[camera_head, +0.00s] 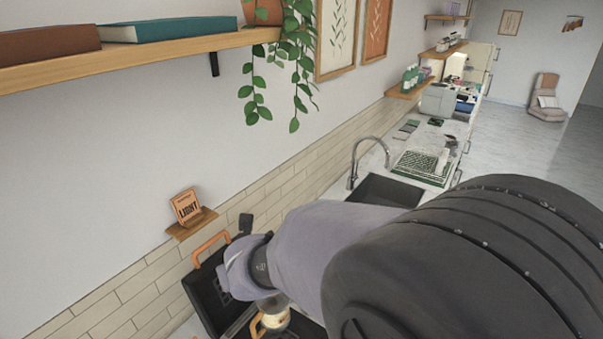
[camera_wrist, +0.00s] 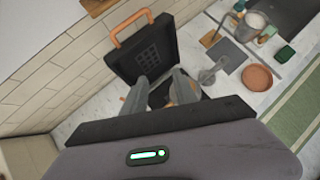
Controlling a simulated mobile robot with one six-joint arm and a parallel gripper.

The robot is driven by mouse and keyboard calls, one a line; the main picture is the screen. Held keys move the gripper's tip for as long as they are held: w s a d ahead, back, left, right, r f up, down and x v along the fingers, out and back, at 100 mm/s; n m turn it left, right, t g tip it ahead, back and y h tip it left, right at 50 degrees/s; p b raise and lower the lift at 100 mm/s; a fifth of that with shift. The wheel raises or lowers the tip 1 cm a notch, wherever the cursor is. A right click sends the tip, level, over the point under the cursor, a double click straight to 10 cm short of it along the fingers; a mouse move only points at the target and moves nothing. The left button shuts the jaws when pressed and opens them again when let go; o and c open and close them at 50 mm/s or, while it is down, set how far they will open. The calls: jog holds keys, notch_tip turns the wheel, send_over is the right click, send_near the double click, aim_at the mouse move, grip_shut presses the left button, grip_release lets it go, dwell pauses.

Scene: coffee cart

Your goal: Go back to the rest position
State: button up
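My gripper (camera_wrist: 160,82) shows in the wrist view with its two grey fingers apart. They reach over the lower part of a black case (camera_wrist: 150,52) whose lid stands open, with an orange handle (camera_wrist: 131,27) on top. Something orange-brown shows partly between and behind the fingers; I see no grip on it. In the head view my arm reaches down to the same black case (camera_head: 207,297) at the bottom left. An orange-handled item (camera_head: 256,325) shows just below my wrist. The fingertips cannot be made out there.
A tiled wall and a small ledge with a "LIGHT" card (camera_head: 186,207) are close to the left. A shelf (camera_head: 130,54) with books and a trailing plant is above. A sink (camera_head: 378,190) with a faucet is beyond. A terracotta dish (camera_wrist: 257,78) and a milk pitcher (camera_wrist: 253,22) stand right of the case.

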jog(key=s+d+f+n+g+b, duration=0.1)
jog(key=s+d+f+n+b, duration=0.8)
jog(key=s+d+n+b, duration=0.2)
jog(key=s+d+f+n+g+h+b, duration=0.1)
jog(key=s+d+f+n+b, duration=0.9)
jog(key=s+d+n+b, duration=0.2)
jog(key=d+n+b, duration=0.1)
jog(key=n+b, duration=0.1)
jog(key=shift+d+f+n+b, duration=0.15)
jog(key=shift+f+n+b, duration=0.15)
jog(key=shift+b, duration=0.1)
jog(key=shift+w, duration=0.1)
